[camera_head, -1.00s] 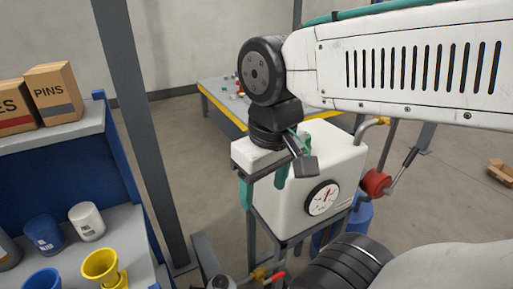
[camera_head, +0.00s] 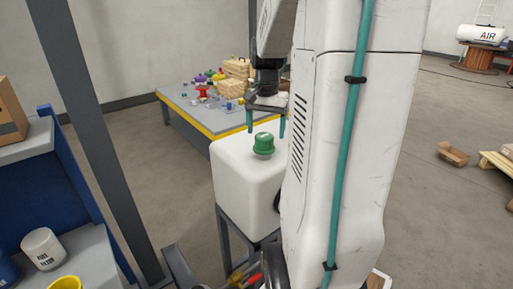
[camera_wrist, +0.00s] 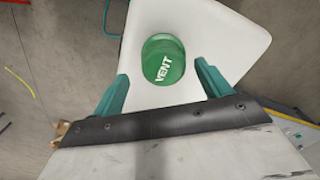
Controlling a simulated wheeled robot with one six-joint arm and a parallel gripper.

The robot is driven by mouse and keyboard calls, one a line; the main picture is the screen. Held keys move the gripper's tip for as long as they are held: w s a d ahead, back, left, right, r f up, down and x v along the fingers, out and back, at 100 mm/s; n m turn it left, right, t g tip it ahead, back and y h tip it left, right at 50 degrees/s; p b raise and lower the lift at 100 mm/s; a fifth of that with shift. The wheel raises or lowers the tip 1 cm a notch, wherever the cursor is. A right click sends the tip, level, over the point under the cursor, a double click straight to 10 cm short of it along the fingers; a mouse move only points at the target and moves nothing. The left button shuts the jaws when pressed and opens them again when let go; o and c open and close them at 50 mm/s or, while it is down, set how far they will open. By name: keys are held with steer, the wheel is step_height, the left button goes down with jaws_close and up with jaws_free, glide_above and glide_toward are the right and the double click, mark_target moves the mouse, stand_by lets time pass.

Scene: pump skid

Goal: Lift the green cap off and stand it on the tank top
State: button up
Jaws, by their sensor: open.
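The green cap (camera_head: 263,144) sits upright on the top of the white tank (camera_head: 232,172). In the wrist view the cap (camera_wrist: 163,59) shows from above with the word VENT on it, and the tank top (camera_wrist: 214,32) spreads around it. My gripper (camera_head: 266,122) is above the tank, its teal fingers pointing down over the cap. In the wrist view my gripper (camera_wrist: 162,82) is open, one finger on each side of the cap's near edge, with nothing between them. The fingers look apart from the cap. My arm hides the tank's right side in the head view.
A grey table with a yellow edge (camera_head: 195,118) and several small objects stands behind the tank. A blue shelf unit (camera_head: 88,180) and a grey post (camera_head: 105,140) are at left. The tank top around the cap is clear.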

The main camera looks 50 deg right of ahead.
mark_target(264, 145)
steer(key=f, duration=0.6)
steer(key=shift+w+f, duration=0.25)
steer(key=shift+f, duration=0.05)
steer(key=c, duration=1)
